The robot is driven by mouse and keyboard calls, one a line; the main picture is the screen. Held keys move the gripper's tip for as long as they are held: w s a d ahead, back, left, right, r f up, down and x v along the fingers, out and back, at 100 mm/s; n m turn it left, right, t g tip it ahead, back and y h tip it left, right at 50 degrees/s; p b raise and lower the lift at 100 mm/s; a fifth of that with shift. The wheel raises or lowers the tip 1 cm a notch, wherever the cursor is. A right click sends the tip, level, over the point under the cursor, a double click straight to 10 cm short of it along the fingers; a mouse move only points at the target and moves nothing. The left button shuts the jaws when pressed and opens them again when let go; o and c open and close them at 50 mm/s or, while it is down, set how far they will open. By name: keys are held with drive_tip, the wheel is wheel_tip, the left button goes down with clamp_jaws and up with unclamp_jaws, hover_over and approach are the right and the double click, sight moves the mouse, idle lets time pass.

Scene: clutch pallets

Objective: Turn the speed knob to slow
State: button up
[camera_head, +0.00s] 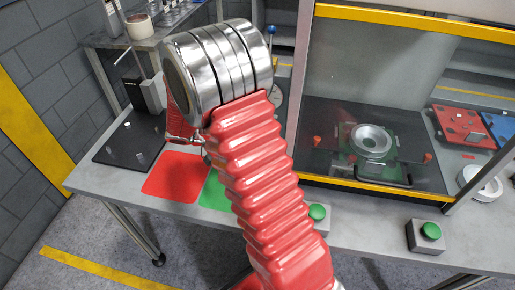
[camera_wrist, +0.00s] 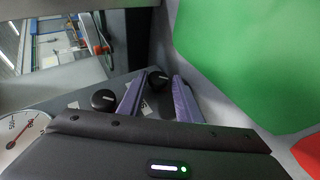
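The wrist view shows two black round knobs, one (camera_wrist: 158,78) between my fingertips and one (camera_wrist: 104,100) left of my left finger. I cannot tell which is the speed knob; their markings are too small to read. My gripper (camera_wrist: 159,80) is open, its two purple fingers on either side of the first knob. I cannot tell whether they touch it. In the head view, my red arm hides the gripper and both knobs.
A white dial gauge (camera_wrist: 20,134) is at left in the wrist view. A green mat (camera_wrist: 250,60) and red mat (camera_head: 174,177) lie on the grey table. Right of my arm stands a glass-fronted enclosure (camera_head: 375,12) with yellow edges; green push buttons (camera_head: 431,231) are in front.

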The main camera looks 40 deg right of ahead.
drive_tip(key=shift+o, duration=1.2)
drive_tip(key=v, duration=1.3)
drive_tip(key=shift+a, duration=0.35)
drive_tip(key=shift+r, duration=0.15)
